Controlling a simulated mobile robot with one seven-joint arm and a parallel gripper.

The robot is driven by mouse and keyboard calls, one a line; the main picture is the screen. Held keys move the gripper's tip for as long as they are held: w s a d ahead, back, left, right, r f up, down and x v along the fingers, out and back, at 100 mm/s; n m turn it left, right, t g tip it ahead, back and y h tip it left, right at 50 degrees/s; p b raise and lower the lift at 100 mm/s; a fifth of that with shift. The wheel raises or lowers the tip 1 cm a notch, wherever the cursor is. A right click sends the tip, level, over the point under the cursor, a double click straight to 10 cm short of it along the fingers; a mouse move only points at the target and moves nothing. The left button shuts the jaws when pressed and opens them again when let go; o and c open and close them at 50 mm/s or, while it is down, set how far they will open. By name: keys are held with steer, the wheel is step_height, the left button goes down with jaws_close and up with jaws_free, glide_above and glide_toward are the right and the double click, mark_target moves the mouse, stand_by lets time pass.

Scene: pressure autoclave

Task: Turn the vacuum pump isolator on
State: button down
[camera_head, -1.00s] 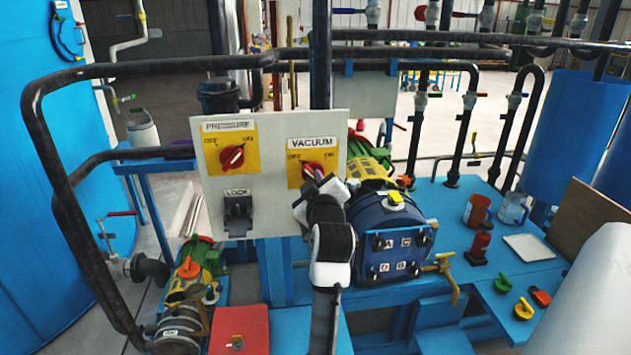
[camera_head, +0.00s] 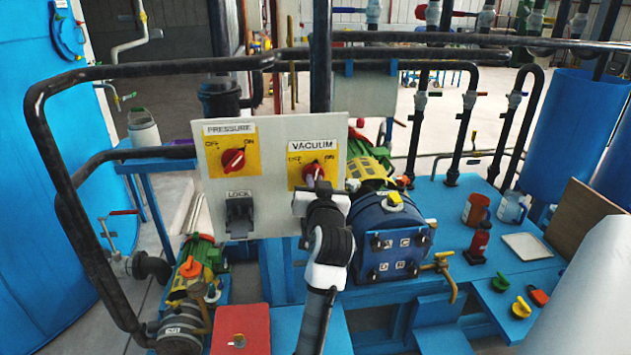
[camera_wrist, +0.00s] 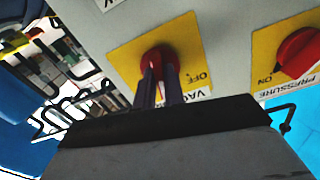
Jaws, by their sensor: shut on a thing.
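The vacuum isolator is a red rotary knob (camera_head: 313,170) on a yellow plate (camera_head: 327,152) labelled VACUUM, with OFF and ON marks, on the grey control panel (camera_head: 270,145). My gripper (camera_head: 314,184) is at this knob, its fingers shut on it. In the wrist view the two dark fingers (camera_wrist: 158,88) lie on either side of the red knob (camera_wrist: 160,62). OFF shows to the right of the knob there; the ON mark is not readable there. The knob's exact pointing is partly hidden by my gripper.
The pressure knob (camera_head: 233,159) sits on its own yellow plate to the left, with a lock switch (camera_head: 239,214) below it. A black pipe (camera_head: 150,72) runs around and above the panel. A blue pump housing (camera_head: 390,235) stands close on the right.

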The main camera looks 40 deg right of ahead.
steer(key=m+p, duration=0.1)
steer(key=m, duration=0.5)
steer(key=shift+m+p, duration=0.3)
stand_by(0.5)
steer(key=c, duration=1.5)
jaws_free()
steer(key=shift+s+a, duration=0.1)
steer(key=b+v, duration=0.4)
steer(key=v, duration=0.9)
steer(key=shift+s+a, duration=0.1)
steer(key=shift+s, duration=0.2)
